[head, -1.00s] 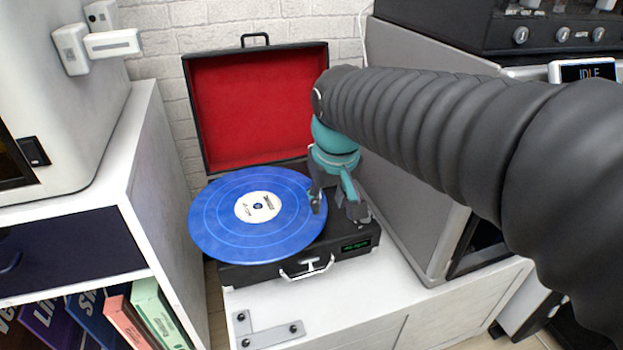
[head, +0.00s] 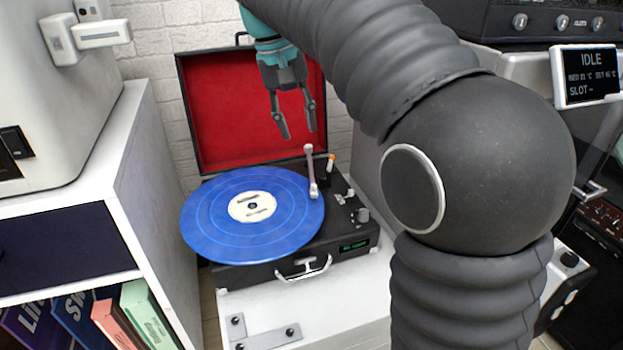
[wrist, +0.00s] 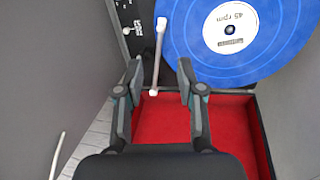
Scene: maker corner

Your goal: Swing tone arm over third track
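A blue record (head: 215,215) with a white label lies on the black turntable (head: 245,274), whose red-lined lid (head: 215,110) stands open behind it. The white tone arm (head: 310,170) runs from its pivot at the back right toward the front, its head end at the right edge of the record. In the wrist view the tone arm (wrist: 158,60) has its head end at the rim of the record (wrist: 270,60). My gripper (head: 299,134) is open and empty, above the back of the turntable in front of the lid. In the wrist view my gripper (wrist: 160,90) points toward the tone arm, apart from it.
A white shelf (head: 130,160) with colored sleeves stands at the left. A grey machine with an IDLE screen (head: 587,75) is at the right.

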